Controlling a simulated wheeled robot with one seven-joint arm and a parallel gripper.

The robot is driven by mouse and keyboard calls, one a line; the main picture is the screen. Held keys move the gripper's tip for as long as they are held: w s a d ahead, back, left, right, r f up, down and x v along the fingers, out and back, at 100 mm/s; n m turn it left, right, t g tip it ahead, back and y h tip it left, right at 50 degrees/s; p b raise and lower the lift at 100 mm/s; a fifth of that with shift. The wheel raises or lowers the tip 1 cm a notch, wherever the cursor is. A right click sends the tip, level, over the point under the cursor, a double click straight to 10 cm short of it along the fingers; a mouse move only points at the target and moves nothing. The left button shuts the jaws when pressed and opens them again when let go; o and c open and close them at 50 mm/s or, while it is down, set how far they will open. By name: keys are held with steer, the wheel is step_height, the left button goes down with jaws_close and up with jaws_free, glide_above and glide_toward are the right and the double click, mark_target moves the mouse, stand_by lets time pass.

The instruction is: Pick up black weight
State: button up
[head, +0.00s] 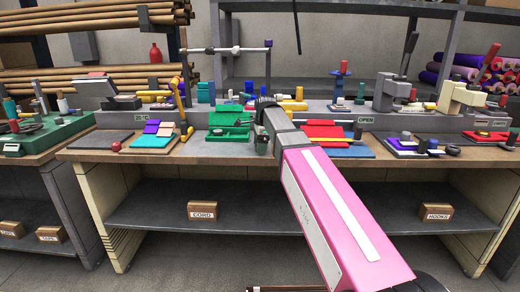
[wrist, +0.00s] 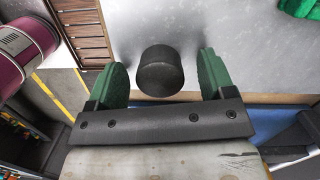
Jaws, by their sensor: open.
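The black weight (wrist: 160,70) is a short dark cylinder in the middle of the wrist view, against a grey surface. My gripper (wrist: 161,78) is open, with one green finger on each side of the weight. Gaps show between the weight and both fingers. In the head view, my pink arm reaches over the workbench (head: 165,154) and ends near its middle, at the green tray (head: 228,118). I cannot make out the weight there; the arm's end covers that spot.
In the wrist view, a brown slatted piece (wrist: 85,38) and a maroon labelled cylinder (wrist: 24,45) lie to the left. In the head view, a CORD box (head: 203,211) and a HOOKS box (head: 437,212) sit on the lower shelf.

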steer(key=c, duration=1.2)
steer(key=shift+r, duration=0.1)
steer(key=shift+r, duration=0.5)
steer(key=r, duration=0.3)
steer(key=shift+s+a+r, duration=0.25)
steer(key=shift+s+a, duration=0.05)
steer(key=shift+a, duration=0.1)
steer(key=s+a+r, duration=0.6)
steer(key=a, duration=0.3)
steer(key=shift+r, duration=0.15)
